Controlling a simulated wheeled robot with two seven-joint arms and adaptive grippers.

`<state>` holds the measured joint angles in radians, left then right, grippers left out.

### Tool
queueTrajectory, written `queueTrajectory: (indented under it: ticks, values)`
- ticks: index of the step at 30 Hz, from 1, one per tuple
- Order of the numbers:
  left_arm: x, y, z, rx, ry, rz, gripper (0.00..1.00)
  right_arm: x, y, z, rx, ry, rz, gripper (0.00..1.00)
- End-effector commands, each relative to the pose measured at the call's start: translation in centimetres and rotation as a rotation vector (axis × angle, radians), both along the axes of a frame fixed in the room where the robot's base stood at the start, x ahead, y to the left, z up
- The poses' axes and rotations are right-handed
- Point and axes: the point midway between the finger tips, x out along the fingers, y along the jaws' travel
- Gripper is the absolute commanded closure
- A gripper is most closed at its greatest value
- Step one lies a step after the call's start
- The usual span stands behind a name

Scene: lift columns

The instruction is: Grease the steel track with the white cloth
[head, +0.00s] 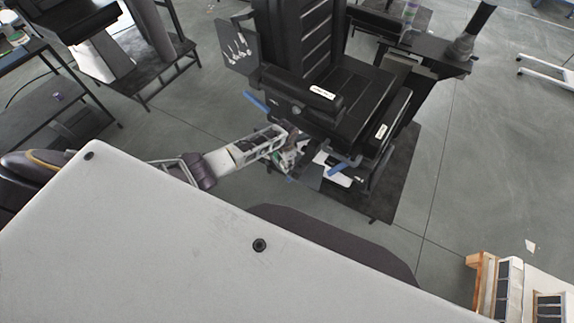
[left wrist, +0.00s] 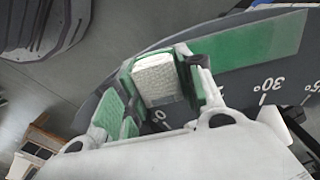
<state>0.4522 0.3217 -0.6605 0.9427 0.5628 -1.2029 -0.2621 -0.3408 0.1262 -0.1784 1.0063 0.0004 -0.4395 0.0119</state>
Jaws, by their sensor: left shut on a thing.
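My left gripper (head: 290,158) is low at the near left side of the black lift machine (head: 318,98). In the left wrist view its green-padded fingers (left wrist: 163,84) are shut on the white cloth (left wrist: 157,77), a folded, textured pad. Behind the cloth is a dark grey curved plate (left wrist: 236,76) with degree marks and a green strip (left wrist: 262,48). I cannot tell whether the cloth touches this plate, nor whether the plate is the steel track. In the head view the cloth is too small to make out. My right gripper is not in view.
Blue handles (head: 345,168) stick out low on the machine, close to my left gripper. A dark mat (head: 400,185) lies under it. A workbench (head: 60,100) stands at the left, and a wooden-framed crate (head: 482,285) at the lower right. The floor between is clear.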

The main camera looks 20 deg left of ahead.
Motion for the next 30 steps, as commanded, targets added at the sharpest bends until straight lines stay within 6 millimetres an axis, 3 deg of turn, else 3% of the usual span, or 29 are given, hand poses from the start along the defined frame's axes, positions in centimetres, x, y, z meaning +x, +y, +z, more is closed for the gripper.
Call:
queueTrajectory:
  ticks: [30]
  values:
    - [1.5, 2.4, 0.1, 0.005, -0.005, 0.006, 0.85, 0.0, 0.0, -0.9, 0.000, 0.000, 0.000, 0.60]
